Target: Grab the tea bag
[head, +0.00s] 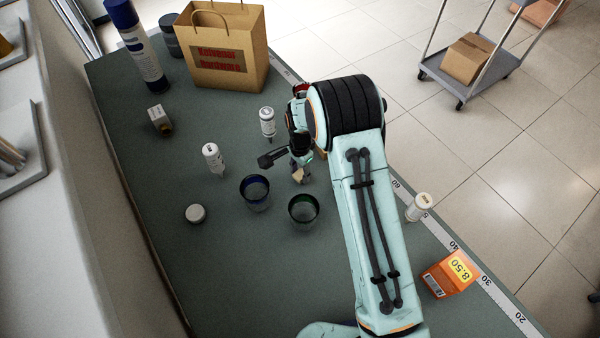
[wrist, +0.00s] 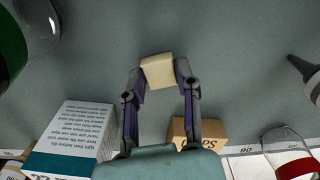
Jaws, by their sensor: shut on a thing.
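My gripper (wrist: 159,80) is shut on a small beige, block-like packet, the tea bag (wrist: 157,70), which sits between both fingertips in the wrist view. In the head view the tea bag (head: 298,175) shows as a small pale patch below my gripper (head: 300,168), just above the green-rimmed glass. Most of the gripper is hidden there by my arm. I cannot tell whether the tea bag touches the counter or is held slightly above it.
A green-rimmed glass (head: 304,211) and a blue-rimmed glass (head: 255,193) stand close by. A paper bag (head: 225,50) is at the back. An orange box (head: 449,274) lies at right. The counter's left front is clear.

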